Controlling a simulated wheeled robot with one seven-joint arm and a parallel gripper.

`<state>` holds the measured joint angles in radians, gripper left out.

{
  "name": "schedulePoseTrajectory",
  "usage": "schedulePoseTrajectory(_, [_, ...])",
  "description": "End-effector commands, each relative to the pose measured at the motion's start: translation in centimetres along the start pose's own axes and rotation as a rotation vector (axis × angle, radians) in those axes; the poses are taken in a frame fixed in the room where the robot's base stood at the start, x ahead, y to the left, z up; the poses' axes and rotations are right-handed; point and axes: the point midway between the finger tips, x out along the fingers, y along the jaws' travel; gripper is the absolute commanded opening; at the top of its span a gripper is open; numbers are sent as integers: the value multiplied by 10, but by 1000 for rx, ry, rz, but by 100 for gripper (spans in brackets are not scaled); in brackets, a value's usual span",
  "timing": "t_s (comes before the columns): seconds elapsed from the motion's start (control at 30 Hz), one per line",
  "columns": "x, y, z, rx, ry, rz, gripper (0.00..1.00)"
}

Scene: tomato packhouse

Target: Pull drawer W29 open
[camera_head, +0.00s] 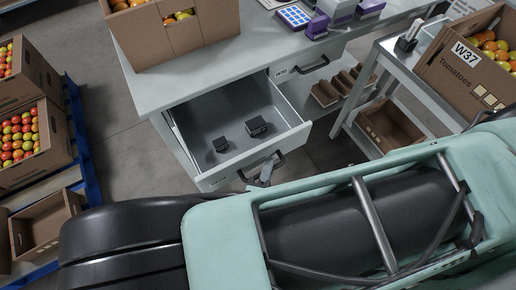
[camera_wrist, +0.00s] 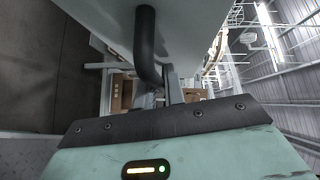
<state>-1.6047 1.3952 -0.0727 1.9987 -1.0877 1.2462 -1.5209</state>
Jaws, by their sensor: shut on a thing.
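The drawer (camera_head: 186,127) stands pulled well out from under the grey table, its inside open to view. My arm hides part of the floor below.
A second drawer with a handle (camera_head: 312,64) is closed to the right. The table (camera_head: 190,80) bears a cardboard box (camera_head: 170,38) and purple packs. A grey cart (camera_head: 385,57) with a W37 tomato box stands right. Tomato crates on a blue pallet (camera_head: 85,150) stand left, with bare floor between.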

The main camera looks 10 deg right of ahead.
Motion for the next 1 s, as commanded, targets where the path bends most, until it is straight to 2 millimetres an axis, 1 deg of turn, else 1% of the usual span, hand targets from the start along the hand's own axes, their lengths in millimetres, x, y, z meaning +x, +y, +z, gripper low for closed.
schedulePoseTrajectory(0.03, [-5, 0, -6, -3, 0, 0, 0])
schedulePoseTrajectory(0.1, [-11, 2, -11, -1, 0, -1, 0])
schedulePoseTrajectory(0.3, [-20, 6, -21, 0, 2, -2, 0])
schedulePoseTrajectory(0.73, [-22, 7, -23, 0, 1, -1, 0])
schedulePoseTrajectory(0.77, [-22, 7, -23, 0, 1, -1, 16])
schedulePoseTrajectory(0.8, [-22, 7, -23, 0, 1, -1, 27])
schedulePoseTrajectory(0.83, [-22, 7, -23, 0, 1, -1, 32])
schedulePoseTrajectory(1.0, [-22, 6, -23, 0, 1, -1, 32])
